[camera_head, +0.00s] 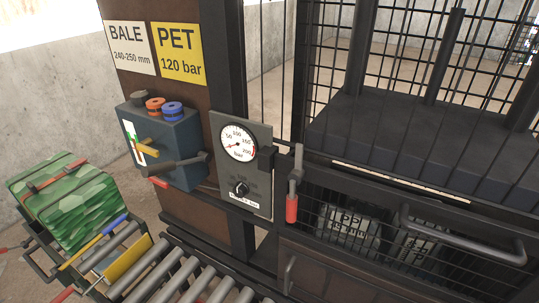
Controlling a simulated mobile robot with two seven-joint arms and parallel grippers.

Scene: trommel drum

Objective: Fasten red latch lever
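A latch lever with a red grip (291,208) shows just right of the middle, beside the gauge panel. Its grey metal arm stands nearly vertical, with the red grip at the lower end. It sits at the left edge of the dark barred gate (400,200). Whether its hook is caught on anything is too small to tell. Neither of my grippers shows in this view, and nothing touches the lever.
The gauge panel (226,176) with a dial and knob stands left of the lever. Further left is a blue-grey control box (175,135) with a projecting dark handle. A grey bar handle (465,247) projects at right.

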